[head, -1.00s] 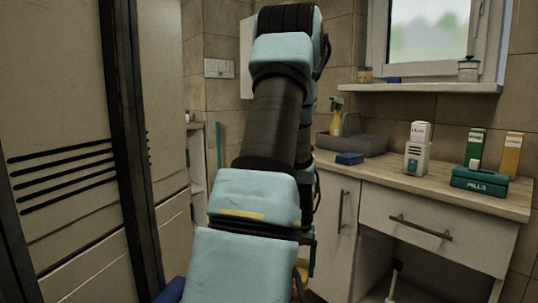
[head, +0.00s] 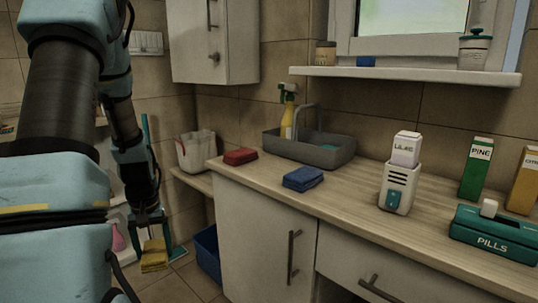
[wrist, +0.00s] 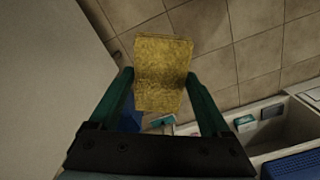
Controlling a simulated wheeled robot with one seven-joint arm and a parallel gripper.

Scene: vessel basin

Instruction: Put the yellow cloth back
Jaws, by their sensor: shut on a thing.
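The yellow cloth (head: 154,255) hangs from my gripper (head: 150,222) at the lower left of the head view, above the tiled floor. In the wrist view the cloth (wrist: 162,72) sits between the two fingers of my gripper (wrist: 160,88), which are shut on it. A folded red cloth (head: 240,156) and a folded blue cloth (head: 303,179) lie on the wooden counter, left of and in front of the grey basin (head: 330,152).
A blue bin (head: 207,252) stands on the floor by the cabinet (head: 262,245). A whitish bucket (head: 197,152) stands on a low shelf left of the counter. A pill box (head: 492,234), a white dispenser (head: 399,188) and cartons (head: 477,168) stand on the counter's right.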

